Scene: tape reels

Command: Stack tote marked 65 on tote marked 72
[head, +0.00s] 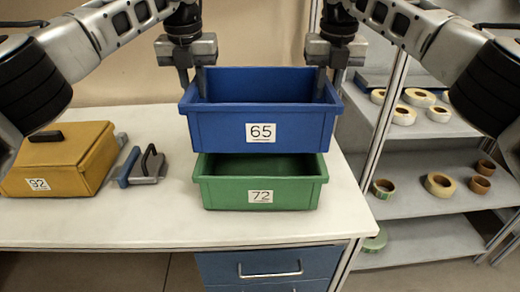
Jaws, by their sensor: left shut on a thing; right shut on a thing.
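The blue tote marked 65 (225,129) is level and held in the air above the green tote marked 72 (226,193). The green tote sits on the white table near its right front edge. The blue tote hides the back of the green one, and a dark opening shows between them; I cannot tell if they touch. My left gripper (196,82) is shut on the blue tote's left wall. My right gripper (325,82) is shut on its right wall. Both fingers reach down over the rim.
A grey shelf unit (440,192) with several tape reels stands to the right. A blue drawer (270,268) is below the table.

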